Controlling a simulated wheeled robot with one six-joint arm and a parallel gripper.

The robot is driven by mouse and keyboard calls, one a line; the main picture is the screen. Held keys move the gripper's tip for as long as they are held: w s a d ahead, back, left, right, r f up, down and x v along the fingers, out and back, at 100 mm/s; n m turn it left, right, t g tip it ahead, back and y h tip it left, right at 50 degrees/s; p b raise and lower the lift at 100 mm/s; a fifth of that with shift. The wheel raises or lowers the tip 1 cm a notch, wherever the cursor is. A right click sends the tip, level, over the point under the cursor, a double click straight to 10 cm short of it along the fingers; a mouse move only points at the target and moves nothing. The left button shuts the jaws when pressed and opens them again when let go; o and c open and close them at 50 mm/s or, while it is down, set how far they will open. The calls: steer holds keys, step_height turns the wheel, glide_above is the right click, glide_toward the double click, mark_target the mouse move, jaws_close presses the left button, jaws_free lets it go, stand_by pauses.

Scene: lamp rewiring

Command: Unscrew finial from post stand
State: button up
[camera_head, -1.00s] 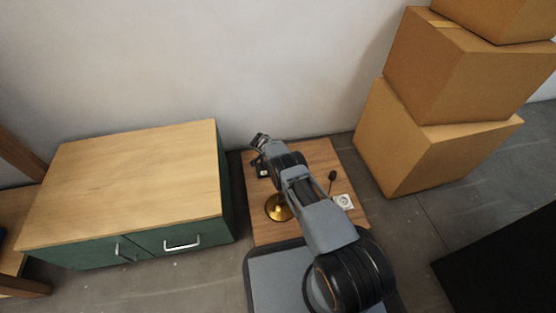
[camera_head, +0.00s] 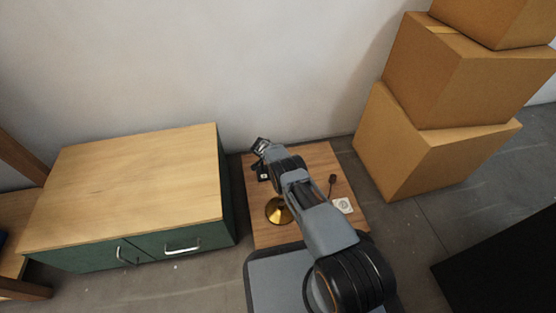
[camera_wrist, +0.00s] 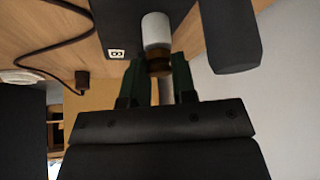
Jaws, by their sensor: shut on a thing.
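In the wrist view, my gripper (camera_wrist: 157,84) is shut on a small brass-brown finial (camera_wrist: 158,66). The dark green fingers sit on either side of it. The finial meets the end of a white cylindrical post (camera_wrist: 156,30). A black block marked "B" (camera_wrist: 116,42) is beside the post and looks like part of the post stand. In the head view, my gripper (camera_head: 260,146) is at the far left of the wooden table, above the black stand (camera_head: 262,172). The finial is hidden there.
The wooden table (camera_head: 318,160) holds a brass round base (camera_head: 278,211), a white square piece (camera_head: 343,205) and a dark cord end (camera_head: 332,181). A green cabinet (camera_head: 130,180) stands left. Stacked cardboard boxes (camera_head: 440,150) stand right. A wall is behind.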

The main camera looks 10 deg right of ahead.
steer(key=shift+s+d+r+n+t+p, duration=0.1)
steer(key=shift+r+n+t+p, duration=0.2)
steer(key=shift+r+n+p, duration=0.35)
steer(key=shift+f+n+t+y+p, duration=0.15)
steer(key=shift+n+t+y+p, duration=0.2)
steer(key=shift+n+p, duration=0.55)
steer(key=shift+s+d+f+n+t+y+p, duration=0.15)
steer(key=shift+n+t+y+p, duration=0.15)
steer(key=shift+n+p, duration=0.45)
steer(key=n, duration=0.1)
steer(key=n+t+y, duration=0.1)
steer(key=shift+f+n+p, duration=0.35)
steer(key=shift+n, duration=0.05)
steer(key=o, duration=1)
